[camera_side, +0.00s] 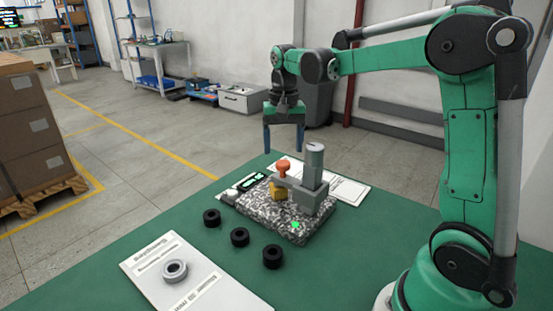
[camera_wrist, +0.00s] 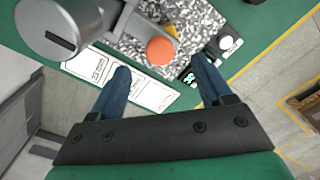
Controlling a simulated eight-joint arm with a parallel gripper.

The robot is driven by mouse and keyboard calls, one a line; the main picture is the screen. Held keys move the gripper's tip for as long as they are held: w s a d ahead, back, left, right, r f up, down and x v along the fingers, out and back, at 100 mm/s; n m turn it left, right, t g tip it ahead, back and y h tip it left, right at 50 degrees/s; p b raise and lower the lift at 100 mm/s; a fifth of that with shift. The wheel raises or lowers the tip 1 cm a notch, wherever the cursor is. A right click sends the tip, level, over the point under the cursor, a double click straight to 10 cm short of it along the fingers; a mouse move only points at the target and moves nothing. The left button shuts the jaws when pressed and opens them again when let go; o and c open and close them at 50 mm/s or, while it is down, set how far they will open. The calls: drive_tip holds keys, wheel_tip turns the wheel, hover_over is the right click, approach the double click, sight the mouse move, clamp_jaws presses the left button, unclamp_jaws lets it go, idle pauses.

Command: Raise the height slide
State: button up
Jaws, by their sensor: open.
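The height gauge stands on a speckled stone block (camera_side: 290,212) on the green table. Its grey column (camera_side: 314,165) is upright, and the height slide (camera_side: 294,186) is an arm reaching left from it. An orange knob (camera_side: 283,166) tops the slide's outer end, above a yellow piece (camera_side: 277,188). The knob (camera_wrist: 160,51) and the column top (camera_wrist: 60,28) also show in the wrist view. My gripper (camera_side: 284,150) is open and empty, pointing down behind and above the knob. In the wrist view its two blue fingers (camera_wrist: 160,85) are apart, with the knob beyond and between them.
Three black rings (camera_side: 240,237) lie in front of the block. A grey ring (camera_side: 174,270) rests on a white sheet at the front left. A small display (camera_side: 254,181) and white button sit at the block's left end. Another printed sheet (camera_side: 345,188) lies behind the block.

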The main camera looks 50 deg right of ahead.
sight(283, 162)
drive_tip(key=shift+f, duration=2)
clamp_jaws()
